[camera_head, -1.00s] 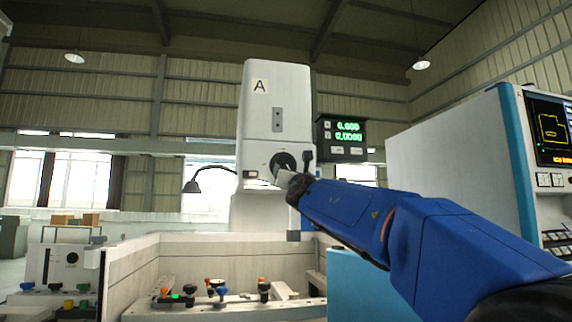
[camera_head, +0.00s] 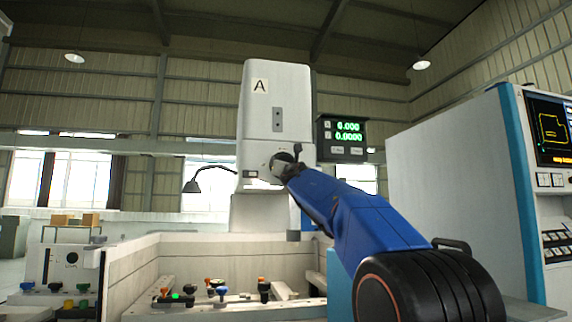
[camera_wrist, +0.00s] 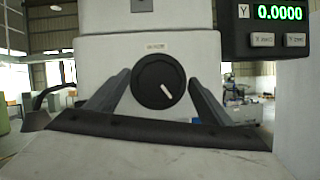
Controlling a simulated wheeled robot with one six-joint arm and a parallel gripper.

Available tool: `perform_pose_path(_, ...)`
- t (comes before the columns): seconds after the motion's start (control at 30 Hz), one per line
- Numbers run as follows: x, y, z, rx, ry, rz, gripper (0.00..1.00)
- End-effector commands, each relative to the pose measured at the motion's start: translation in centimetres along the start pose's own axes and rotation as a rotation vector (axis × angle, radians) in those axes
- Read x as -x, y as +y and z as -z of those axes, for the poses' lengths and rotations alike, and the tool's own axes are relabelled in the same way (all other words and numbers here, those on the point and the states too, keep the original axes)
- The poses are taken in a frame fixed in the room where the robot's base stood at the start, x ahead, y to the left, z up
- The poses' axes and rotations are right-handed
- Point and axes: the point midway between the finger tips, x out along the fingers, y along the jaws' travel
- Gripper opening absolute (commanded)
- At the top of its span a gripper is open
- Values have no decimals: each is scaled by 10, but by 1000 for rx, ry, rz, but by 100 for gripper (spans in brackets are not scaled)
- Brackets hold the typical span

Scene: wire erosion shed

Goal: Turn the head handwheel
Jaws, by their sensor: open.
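The head handwheel (camera_wrist: 153,94) is a round black knob with a white mark pointing to the lower right. It sits on the pale machine head, under a small label, in the middle of the wrist view. My gripper (camera_wrist: 159,78) is open, with one dark finger left of the knob and one right of it. A narrow gap seems to show on each side; contact cannot be told. In the head view my gripper (camera_head: 288,166) is at the lower front of the white machine head (camera_head: 263,95), marked A, and hides most of the handwheel.
A readout with green digits (camera_head: 341,131) hangs just right of the machine head. A cabinet with a screen (camera_head: 455,170) stands at the right. The work tank (camera_head: 215,245) lies below, with several coloured knobs in it. A curved lamp (camera_head: 193,186) is to the left.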

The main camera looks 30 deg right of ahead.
Motion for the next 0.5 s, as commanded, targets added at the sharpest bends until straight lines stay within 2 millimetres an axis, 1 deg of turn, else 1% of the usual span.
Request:
perform_pose_path(0.2,-16,0,0,-2,0,2,74)
perform_pose_path(0.5,-25,0,0,-1,0,0,74)
